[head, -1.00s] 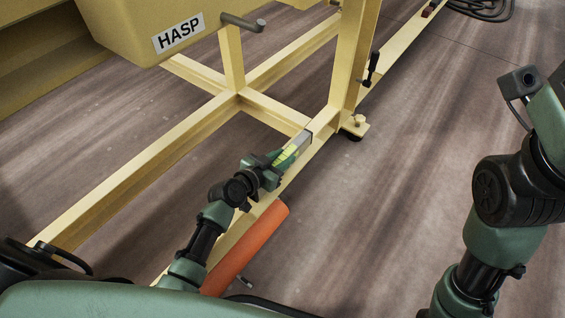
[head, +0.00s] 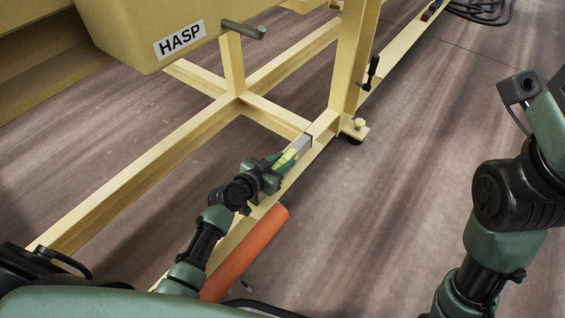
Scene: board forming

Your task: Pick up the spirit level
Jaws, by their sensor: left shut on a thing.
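The spirit level (head: 299,145) is a short bar with a yellow-green side and a grey end. It is at the beam of the yellow frame (head: 322,124), near the foot of the upright post. My left gripper (head: 279,167) is shut on the level, and the arm hides its near part. I cannot tell whether the level still touches the beam. My right arm (head: 503,200) is at the right edge, and its gripper is out of the picture.
An orange cylinder (head: 247,252) lies along the beam just below my left arm. A black cable (head: 480,10) lies coiled at the top right. The floor to the right of the beam is clear.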

